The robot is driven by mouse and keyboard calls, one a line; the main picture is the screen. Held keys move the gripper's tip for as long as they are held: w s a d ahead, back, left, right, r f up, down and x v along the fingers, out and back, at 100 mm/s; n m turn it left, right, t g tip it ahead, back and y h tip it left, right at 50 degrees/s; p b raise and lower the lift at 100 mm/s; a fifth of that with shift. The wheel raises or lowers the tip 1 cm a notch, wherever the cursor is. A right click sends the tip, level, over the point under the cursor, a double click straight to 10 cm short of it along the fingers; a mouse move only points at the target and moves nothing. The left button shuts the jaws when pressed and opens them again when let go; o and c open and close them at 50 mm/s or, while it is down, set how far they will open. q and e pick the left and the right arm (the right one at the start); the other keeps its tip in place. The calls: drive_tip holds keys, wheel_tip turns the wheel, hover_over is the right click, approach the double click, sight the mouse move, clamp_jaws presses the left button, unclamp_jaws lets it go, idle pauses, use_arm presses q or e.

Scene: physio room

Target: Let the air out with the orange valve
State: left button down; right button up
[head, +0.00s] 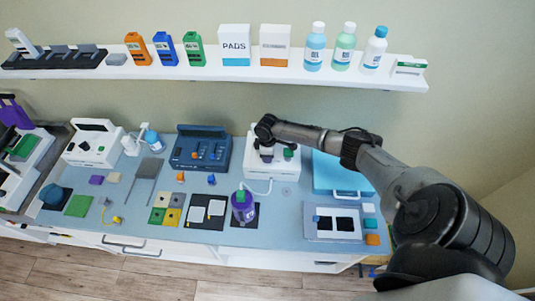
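A small orange piece (181,178), which looks like the orange valve, is at the front left of a dark blue unit (184,160) on the counter. A similar blue piece (211,179) is to its right. The unit's face carries small orange and blue parts, too small to make out. My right arm reaches in from the right, and its gripper (266,154) points down at a white unit (284,168) with a green knob (288,153), right of the blue unit. Its fingers are small and dark, so their opening and any contact are unclear. My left gripper is not in view.
A purple bottle (244,208) with a green top and a white tube stands before the white unit. A light blue case (340,172) lies under my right arm. Pads and small blocks cover the counter's front. A wall shelf (270,74) holds bottles and boxes.

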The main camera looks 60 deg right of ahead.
drive_tip(key=o, duration=0.9)
drive_tip(key=shift+r, duration=0.1)
drive_tip(key=shift+r+b, duration=0.4)
drive_tip(key=shift+r, duration=6.45)
